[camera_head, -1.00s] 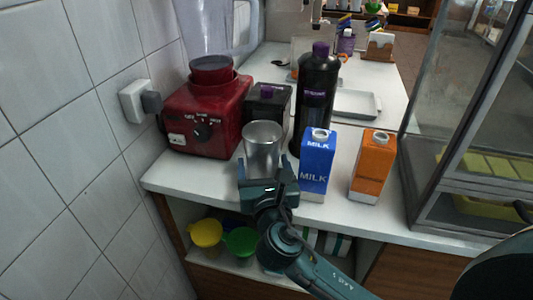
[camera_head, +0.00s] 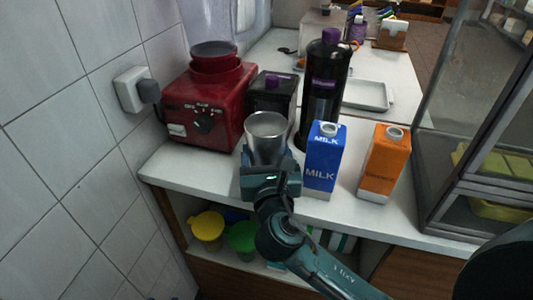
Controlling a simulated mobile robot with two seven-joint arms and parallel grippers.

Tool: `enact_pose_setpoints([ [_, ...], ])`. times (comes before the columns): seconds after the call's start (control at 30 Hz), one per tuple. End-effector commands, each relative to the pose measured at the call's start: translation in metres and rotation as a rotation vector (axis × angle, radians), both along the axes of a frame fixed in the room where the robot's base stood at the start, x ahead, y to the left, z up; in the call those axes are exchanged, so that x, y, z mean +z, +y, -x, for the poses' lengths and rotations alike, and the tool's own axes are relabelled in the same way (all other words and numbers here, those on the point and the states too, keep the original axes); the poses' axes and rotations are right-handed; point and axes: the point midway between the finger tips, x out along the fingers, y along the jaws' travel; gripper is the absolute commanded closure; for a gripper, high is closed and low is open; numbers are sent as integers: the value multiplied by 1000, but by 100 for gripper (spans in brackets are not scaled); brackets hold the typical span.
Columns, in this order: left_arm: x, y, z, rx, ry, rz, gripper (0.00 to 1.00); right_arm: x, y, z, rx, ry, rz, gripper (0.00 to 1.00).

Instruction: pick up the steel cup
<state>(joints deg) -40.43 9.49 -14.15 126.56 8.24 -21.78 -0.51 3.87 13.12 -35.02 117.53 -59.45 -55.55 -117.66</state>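The steel cup (camera_head: 267,140) stands upright near the front left of the white counter, between the red blender base and the blue milk carton. My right gripper (camera_head: 270,166) is at the near side of the cup, with its fingers reaching along both sides of the lower part. The cup's bottom is hidden behind the gripper, so I cannot tell whether the fingers press on it or whether it is clear of the counter. My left gripper is not in view.
The blue milk carton (camera_head: 323,160) stands close to the right of the cup, with an orange carton (camera_head: 384,164) beyond it. Behind are a dark bottle (camera_head: 323,95), a black box (camera_head: 272,95) and the red blender (camera_head: 205,112). A glass case (camera_head: 470,120) borders the right.

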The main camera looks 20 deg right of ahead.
Motion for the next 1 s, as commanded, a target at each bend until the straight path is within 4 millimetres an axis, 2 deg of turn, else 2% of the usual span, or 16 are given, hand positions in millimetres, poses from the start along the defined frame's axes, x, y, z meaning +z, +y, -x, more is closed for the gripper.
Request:
enact_pose_setpoints([
  [0.03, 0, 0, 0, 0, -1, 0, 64, 0, 0, 0, 0, 0, 0, 58],
  [0.2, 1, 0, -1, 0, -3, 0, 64, 0, 0, 0, 0, 0, 0, 72],
  [0.57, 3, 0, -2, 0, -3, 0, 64, 8, 0, 0, 0, -5, -1, 72],
  [0.77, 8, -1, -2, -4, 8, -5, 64, 32, 0, 0, 0, -8, -2, 72],
  [1.0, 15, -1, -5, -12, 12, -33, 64, 78, 0, 0, 0, -10, -2, 72],
])
